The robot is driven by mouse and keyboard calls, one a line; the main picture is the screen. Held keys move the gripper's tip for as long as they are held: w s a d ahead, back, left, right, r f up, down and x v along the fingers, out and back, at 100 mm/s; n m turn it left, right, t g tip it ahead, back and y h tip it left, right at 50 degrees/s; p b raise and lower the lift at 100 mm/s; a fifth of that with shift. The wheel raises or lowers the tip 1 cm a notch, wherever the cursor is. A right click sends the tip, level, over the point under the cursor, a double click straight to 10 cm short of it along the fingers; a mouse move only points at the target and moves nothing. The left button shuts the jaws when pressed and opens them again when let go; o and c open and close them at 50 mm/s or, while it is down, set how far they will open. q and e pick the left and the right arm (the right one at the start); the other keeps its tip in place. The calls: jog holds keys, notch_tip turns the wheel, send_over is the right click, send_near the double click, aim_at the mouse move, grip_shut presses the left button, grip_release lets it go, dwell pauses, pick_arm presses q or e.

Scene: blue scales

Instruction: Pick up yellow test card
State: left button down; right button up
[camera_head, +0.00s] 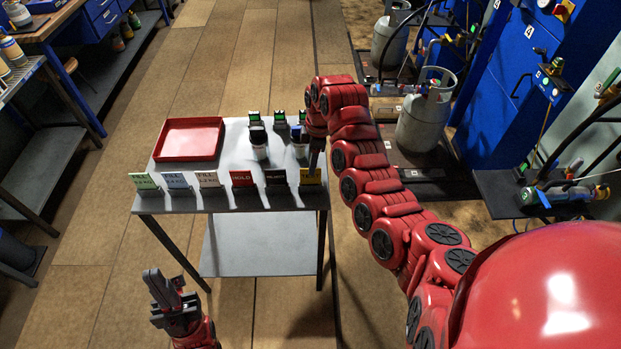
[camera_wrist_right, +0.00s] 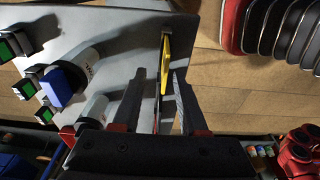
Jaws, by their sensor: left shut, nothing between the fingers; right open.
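The yellow test card (camera_head: 311,181) stands upright in a holder at the right end of the front row on the grey table. In the right wrist view, the yellow card (camera_wrist_right: 166,62) appears edge-on, just beyond the fingertips and roughly in line with the gap between them. My right gripper (camera_wrist_right: 157,82) is open and empty, its fingers pointing at the card. In the head view, my right gripper (camera_head: 316,160) hangs just above and behind the card, and the arm hides part of it. My left gripper (camera_head: 165,286) is shut and empty in front of the table, to the lower left.
Several other cards stand left of it, including a red card (camera_head: 242,179) and a black card (camera_head: 275,178). Behind are white bottles with dark caps (camera_head: 258,143) and small green-faced blocks (camera_head: 280,118). A red tray (camera_head: 188,157) lies at the table's back left. Gas cylinders (camera_head: 424,118) stand right.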

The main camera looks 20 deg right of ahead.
aim_at(310, 181)
jog(key=f+p, duration=0.3)
jog(key=f, duration=0.1)
jog(key=shift+s+a, duration=0.3)
jog(key=shift+s, duration=0.05)
jog(key=shift+f, duration=0.45)
jog(key=shift+w+f, duration=0.1)
jog(key=shift+f, duration=0.1)
grip_shut()
